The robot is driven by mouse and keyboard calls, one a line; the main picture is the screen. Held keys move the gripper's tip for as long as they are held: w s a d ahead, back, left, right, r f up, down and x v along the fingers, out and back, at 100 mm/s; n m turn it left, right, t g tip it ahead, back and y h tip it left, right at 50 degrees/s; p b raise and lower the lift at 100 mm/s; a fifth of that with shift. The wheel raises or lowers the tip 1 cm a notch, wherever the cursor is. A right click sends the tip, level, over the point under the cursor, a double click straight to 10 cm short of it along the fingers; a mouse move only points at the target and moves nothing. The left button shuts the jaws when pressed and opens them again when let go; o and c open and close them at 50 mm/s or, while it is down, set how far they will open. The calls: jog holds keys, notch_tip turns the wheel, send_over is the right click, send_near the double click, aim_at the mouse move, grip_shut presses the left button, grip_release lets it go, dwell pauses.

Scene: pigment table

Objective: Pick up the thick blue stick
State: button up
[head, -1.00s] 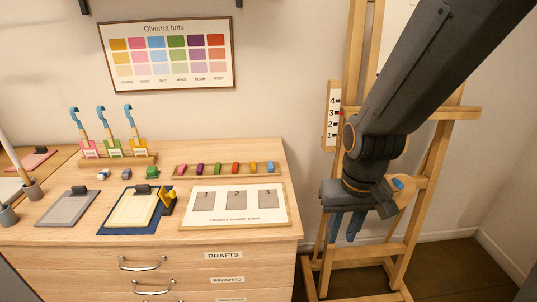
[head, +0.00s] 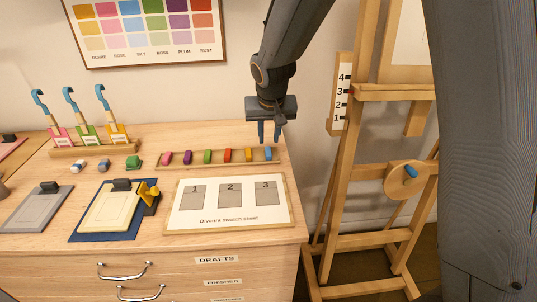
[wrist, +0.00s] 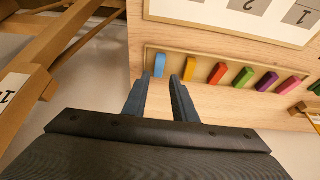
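In the wrist view the blue stick (wrist: 160,64) shows at the left end of the row, just beyond and between my fingertips. My gripper (head: 269,139) is above the right end of the tray, pointing down, with its fingers apart. In the wrist view my gripper (wrist: 163,78) is open and nothing is between the fingers. The blue stick appears apart from both fingers.
A swatch sheet (head: 228,221) lies in front of the tray. The wooden easel (head: 345,150) stands right of the table.

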aim_at(268, 153)
jog(key=shift+s+p+x, duration=0.15)
jog(key=shift+p+x, duration=0.35)
jog(key=shift+x, duration=1.35)
jog(key=shift+s+p+x, duration=0.15)
jog(key=shift+p+x, duration=0.3)
jog(key=shift+x, duration=1.35)
jog(key=shift+f, duration=0.1)
grip_shut()
